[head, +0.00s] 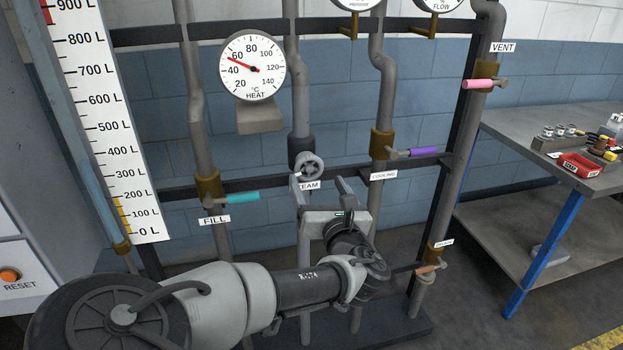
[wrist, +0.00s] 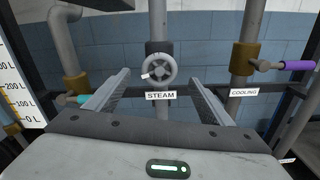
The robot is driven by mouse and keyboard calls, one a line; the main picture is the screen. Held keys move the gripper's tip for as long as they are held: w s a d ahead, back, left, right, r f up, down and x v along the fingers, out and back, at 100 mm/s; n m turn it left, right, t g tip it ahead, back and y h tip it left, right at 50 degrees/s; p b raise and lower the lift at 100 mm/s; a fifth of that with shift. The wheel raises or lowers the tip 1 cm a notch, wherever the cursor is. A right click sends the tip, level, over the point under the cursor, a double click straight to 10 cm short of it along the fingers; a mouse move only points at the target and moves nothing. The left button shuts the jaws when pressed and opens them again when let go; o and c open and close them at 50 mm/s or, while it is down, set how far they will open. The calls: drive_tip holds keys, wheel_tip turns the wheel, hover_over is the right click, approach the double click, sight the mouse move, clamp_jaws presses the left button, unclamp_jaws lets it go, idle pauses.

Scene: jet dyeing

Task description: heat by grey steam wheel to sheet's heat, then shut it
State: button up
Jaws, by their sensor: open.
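The grey steam wheel (head: 309,166) sits on the second pipe above a STEAM label, partly covered in the head view. In the wrist view the wheel (wrist: 159,69) is centred between the fingers, with a white mark on its left rim. My gripper (head: 319,183) is open and empty, its fingers reaching toward the wheel from below; it also shows in the wrist view (wrist: 160,80). No contact with the wheel shows. The heat dial (head: 253,68) has its red needle between 40 and 60 °C, around 50. No sheet giving a heat can be seen.
Teal fill handle (head: 238,197) is left of the wheel; purple cooling handle (head: 424,152) is right. Pink vent handle (head: 478,84) is higher right, an orange handle (head: 430,267) low right. A level scale (head: 112,120) stands left. A workbench (head: 530,125) with small items stands right.

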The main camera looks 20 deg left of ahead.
sight(311, 169)
drive_tip(key=x, duration=0.6)
drive_tip(key=shift+w+a, duration=0.15)
drive_tip(key=shift+w, duration=0.05)
drive_tip(key=shift+c, duration=0.3)
drive_tip(key=c, duration=1)
